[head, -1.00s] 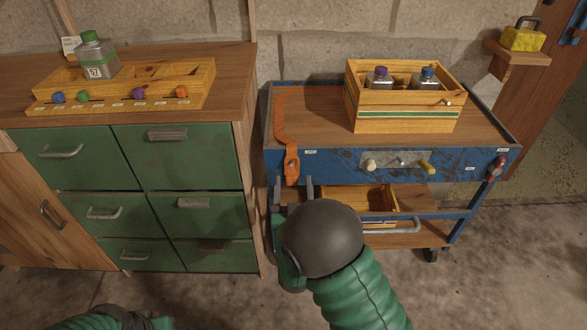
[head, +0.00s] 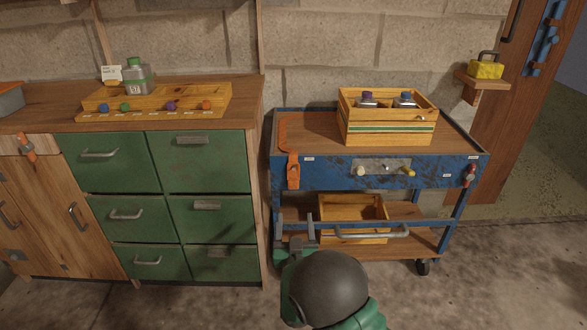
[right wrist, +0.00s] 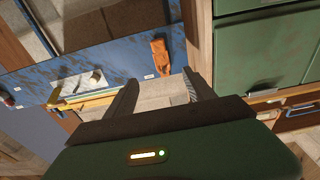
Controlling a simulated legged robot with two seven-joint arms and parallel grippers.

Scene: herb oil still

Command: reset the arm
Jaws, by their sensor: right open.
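My right gripper (head: 296,242) is open and empty in front of the lower left part of the blue cart (head: 330,176). In the right wrist view the right gripper's (right wrist: 158,92) two fingers stand apart with nothing between them. The orange latch (right wrist: 160,57) on the cart's front lies beyond the fingertips there. My right forearm comes in from the bottom of the head view. My left gripper is not in view.
A wooden crate (head: 388,127) with two bottles stands on the cart. An empty wooden box (head: 352,207) sits on its lower shelf, behind a grey handle (head: 372,233). Green drawers (head: 207,164) stand left, with a bottle (head: 137,78) and wooden rack (head: 160,102) on top. Floor in front is clear.

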